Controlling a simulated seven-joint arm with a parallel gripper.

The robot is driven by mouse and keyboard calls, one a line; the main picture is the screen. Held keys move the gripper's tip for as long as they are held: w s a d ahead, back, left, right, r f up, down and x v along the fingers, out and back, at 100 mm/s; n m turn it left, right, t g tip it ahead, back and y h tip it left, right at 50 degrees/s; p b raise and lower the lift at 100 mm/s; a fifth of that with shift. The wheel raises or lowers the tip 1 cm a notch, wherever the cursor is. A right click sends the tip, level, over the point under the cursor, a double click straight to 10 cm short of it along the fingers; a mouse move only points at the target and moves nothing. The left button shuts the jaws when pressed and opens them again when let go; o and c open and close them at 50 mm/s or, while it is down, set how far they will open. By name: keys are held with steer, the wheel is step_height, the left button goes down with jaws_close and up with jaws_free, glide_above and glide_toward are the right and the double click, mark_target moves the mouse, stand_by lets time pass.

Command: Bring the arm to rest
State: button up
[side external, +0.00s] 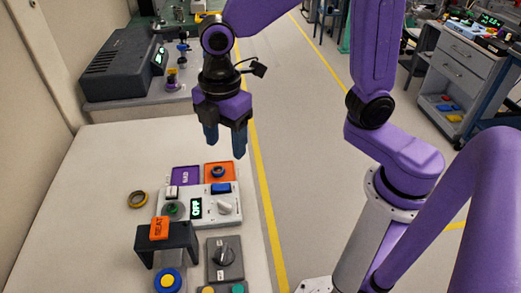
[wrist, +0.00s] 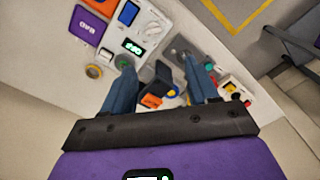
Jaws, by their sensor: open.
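My purple arm holds my gripper (side external: 225,142) in the air above the far end of the white table (side external: 95,215). Its two blue fingers point down, apart, with nothing between them. In the wrist view my gripper (wrist: 163,90) also shows open fingers, with the control panels beyond them. Below it on the table is a white control box (side external: 228,212) with a display reading OFF, a knob and a blue switch. The fingertips are clear of the box and touch nothing.
A black bracket (side external: 150,238) with an orange SEAT tag stands at the front. A grey knob box (side external: 225,258) is beside it. A ring (side external: 138,199) lies to the left. Purple (side external: 186,176) and orange (side external: 219,172) pads lie behind the control box.

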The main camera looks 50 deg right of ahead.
steer(key=s+d+f+m, duration=0.1)
steer(key=s+d+m, duration=0.5)
steer(key=s+d, duration=0.8)
steer(key=shift+s+f, duration=0.35)
steer(key=shift+s, duration=0.5)
